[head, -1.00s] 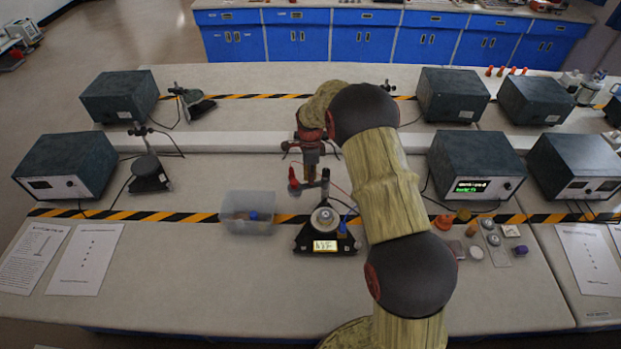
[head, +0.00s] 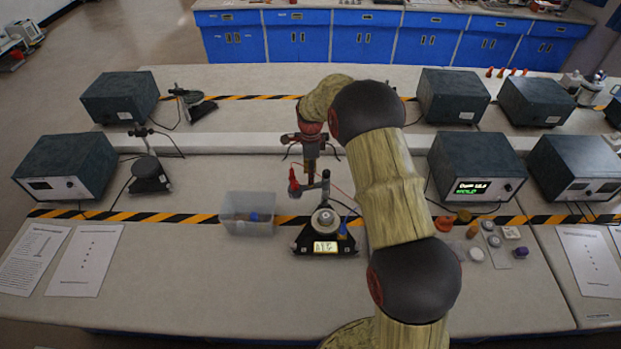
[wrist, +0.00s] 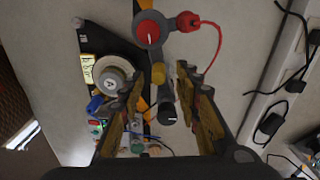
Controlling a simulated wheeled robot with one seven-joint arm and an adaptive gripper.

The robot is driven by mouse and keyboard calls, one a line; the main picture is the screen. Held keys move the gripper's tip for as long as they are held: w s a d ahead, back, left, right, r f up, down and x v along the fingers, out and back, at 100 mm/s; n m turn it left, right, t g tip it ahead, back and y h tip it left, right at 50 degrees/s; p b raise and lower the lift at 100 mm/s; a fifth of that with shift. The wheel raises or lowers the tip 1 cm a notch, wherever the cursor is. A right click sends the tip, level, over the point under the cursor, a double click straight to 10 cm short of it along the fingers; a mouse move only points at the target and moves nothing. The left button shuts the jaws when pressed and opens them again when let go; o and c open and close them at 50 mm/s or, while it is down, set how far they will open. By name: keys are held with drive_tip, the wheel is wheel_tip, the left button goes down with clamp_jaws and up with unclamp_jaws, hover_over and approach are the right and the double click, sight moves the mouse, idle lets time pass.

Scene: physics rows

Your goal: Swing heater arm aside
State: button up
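The heater stand has a black base (head: 326,246) with a lit display, a round pale disc (head: 325,218) on top and an upright post. A grey heater arm (head: 310,186) reaches from the post to a red-topped end (head: 293,180). In the wrist view, the heater arm (wrist: 152,52) runs from a red knob toward a black round cap (wrist: 166,112). My gripper (head: 311,168) is over the arm from behind. In the wrist view its fingers (wrist: 170,82) are apart, one on each side of the arm. Whether either finger touches it is unclear.
A clear plastic bin (head: 249,224) stands left of the stand. Small weights and coloured pieces (head: 487,240) lie at the right. A power supply (head: 476,170) stands behind them. A red cable (wrist: 217,50) hangs from the heater arm's end.

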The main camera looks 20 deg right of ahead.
wheel_tip(320, 180, up, 9)
idle(0.3)
idle(0.5)
